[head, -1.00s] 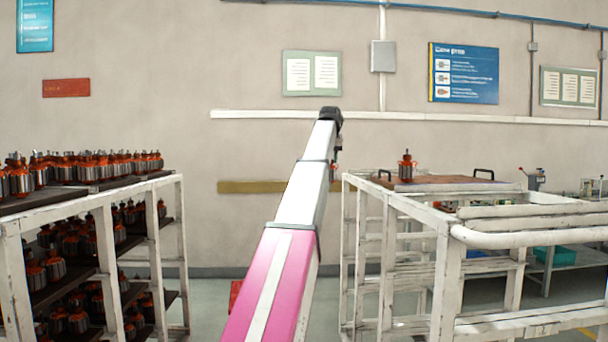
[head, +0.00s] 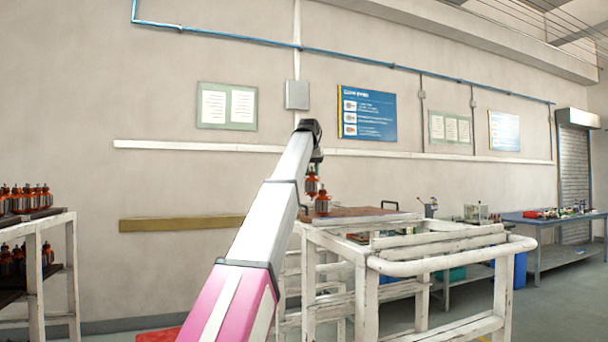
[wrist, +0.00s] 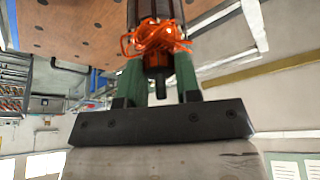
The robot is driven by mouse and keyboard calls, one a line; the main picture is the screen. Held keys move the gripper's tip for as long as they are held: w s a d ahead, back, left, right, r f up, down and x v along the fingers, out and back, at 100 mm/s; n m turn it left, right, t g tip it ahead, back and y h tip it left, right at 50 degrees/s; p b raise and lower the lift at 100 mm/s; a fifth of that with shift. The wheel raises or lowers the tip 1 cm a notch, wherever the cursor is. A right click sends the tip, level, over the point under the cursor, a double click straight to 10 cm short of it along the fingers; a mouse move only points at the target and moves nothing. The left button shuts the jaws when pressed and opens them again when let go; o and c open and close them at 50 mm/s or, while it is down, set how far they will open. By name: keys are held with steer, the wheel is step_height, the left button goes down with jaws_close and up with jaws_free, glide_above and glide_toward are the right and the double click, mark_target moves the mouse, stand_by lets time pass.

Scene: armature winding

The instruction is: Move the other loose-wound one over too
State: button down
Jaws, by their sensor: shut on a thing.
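My gripper (wrist: 160,85) is shut on an armature (wrist: 156,38) with a dark slotted core and loose, untidy orange winding. Its shaft end points between the green fingers in the wrist view. In the head view the held armature (head: 311,184) hangs upright below my gripper (head: 316,158), near the left end of the white trolley (head: 370,262). Another orange-wound armature (head: 322,203) stands on the brown board (head: 372,212) on top of the trolley, just below and right of the held one. The board (wrist: 75,28) also shows in the wrist view, dotted with holes.
A white rack (head: 37,228) with several armatures stands at the far left. Right of the trolley are a small bench device (head: 430,207) and a blue-topped workbench (head: 553,219). Most of the board behind the standing armature looks free.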

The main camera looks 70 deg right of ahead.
steer(key=shift+s+f, duration=0.1)
steer(key=shift+f, duration=3.25)
stand_by(0.6)
steer(key=c, duration=0.7)
jaws_free()
steer(key=shift+c, duration=0.2)
steer(key=v, duration=1)
steer(key=shift+r, duration=0.35)
steer(key=shift+a+r, duration=0.15)
step_height(320, 180, up, 10)
glide_above(312, 187)
steer(key=a, duration=0.6)
steer(key=shift+s+d, duration=0.2)
steer(key=shift+s, duration=0.1)
